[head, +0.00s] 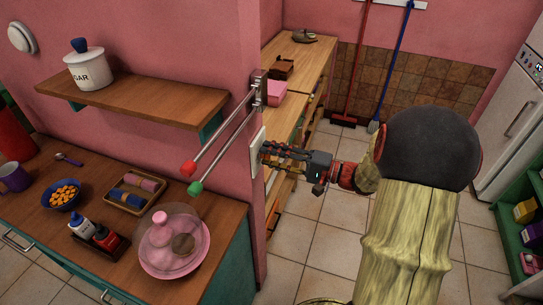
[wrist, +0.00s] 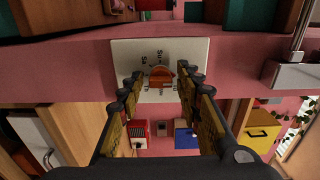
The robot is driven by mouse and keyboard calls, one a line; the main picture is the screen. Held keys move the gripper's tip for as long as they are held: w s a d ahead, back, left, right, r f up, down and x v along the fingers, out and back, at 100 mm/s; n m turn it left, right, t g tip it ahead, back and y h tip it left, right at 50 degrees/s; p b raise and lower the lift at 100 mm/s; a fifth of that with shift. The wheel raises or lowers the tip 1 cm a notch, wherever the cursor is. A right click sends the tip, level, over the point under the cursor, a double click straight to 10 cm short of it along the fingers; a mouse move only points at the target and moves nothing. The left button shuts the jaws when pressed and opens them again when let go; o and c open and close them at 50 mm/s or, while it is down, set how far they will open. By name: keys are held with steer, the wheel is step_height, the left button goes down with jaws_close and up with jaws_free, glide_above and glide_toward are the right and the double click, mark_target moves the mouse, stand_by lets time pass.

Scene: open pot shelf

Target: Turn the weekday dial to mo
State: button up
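The weekday dial is an orange-brown knob (wrist: 160,77) on a white plate (wrist: 126,52) with dark lettering; "Su" and "Sa" partly show above and left of the knob in the wrist view. The other lettering is too small or covered, and I cannot tell which day the knob points to. In the head view the plate (head: 257,150) is on the end of the pink wall, seen edge-on. My gripper (wrist: 161,84) is open, its fingertips on either side of the knob; I cannot tell whether they touch it. In the head view my gripper (head: 268,153) is close against the plate.
A towel rail with red (head: 188,168) and green (head: 195,188) end knobs sticks out just left of my gripper. A wooden shelf (head: 150,98) bears a sugar jar (head: 88,67). A counter with a pink cake stand (head: 172,262) is below. The tiled floor (head: 330,220) is clear.

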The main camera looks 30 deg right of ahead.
steer(key=shift+o, duration=0.3)
steer(key=v, duration=1.2)
stand_by(0.4)
